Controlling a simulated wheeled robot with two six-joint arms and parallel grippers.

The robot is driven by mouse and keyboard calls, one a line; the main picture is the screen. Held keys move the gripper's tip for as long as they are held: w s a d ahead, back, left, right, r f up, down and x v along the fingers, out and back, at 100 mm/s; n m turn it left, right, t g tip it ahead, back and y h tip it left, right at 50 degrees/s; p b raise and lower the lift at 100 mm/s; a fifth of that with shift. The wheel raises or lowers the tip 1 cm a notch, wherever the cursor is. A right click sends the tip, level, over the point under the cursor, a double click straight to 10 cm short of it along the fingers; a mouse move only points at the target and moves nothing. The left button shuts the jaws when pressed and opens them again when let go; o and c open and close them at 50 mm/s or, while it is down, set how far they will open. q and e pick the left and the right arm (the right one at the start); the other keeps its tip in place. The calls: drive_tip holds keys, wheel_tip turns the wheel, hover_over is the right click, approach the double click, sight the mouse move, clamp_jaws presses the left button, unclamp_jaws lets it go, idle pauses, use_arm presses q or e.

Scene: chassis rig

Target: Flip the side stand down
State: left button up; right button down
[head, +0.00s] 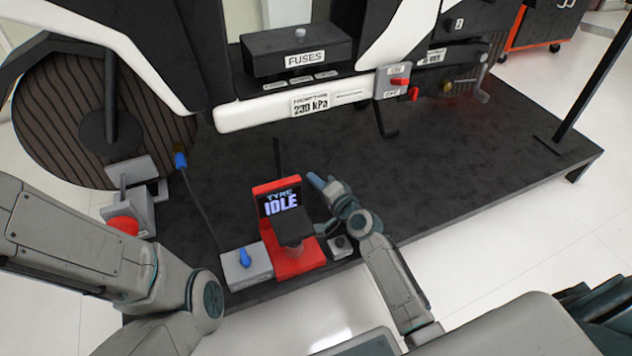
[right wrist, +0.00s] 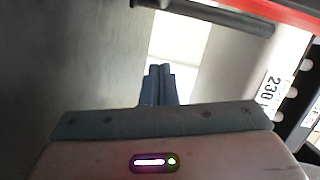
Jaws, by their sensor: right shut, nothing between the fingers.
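The motorcycle chassis (head: 265,113) stands over a black platform, with a white lower rail and a "230 kPa" label. A short black bent bar (head: 387,119) hangs under the rail right of that label; it may be the side stand, but I cannot tell for sure. My right gripper (head: 317,182) is in front of the rail, low over the platform, left of and nearer than that bar, and apart from it. Its fingers are shut and empty, as the right wrist view shows too (right wrist: 159,73). My left arm comes in from the left; its gripper is out of view.
A red tyre unit reading "IDLE" (head: 281,203) stands just left of my right gripper. A grey box with a blue knob (head: 245,267) is beside it. A wheel (head: 65,120) is at left. A dark bar (right wrist: 215,14) crosses the wrist view's top.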

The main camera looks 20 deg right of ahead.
idle(0.5)
drive_tip(key=p+v, duration=0.2)
drive_tip(key=v, duration=0.8)
drive_tip(key=shift+s+d, duration=0.1)
drive_tip(key=shift+s, duration=0.3)
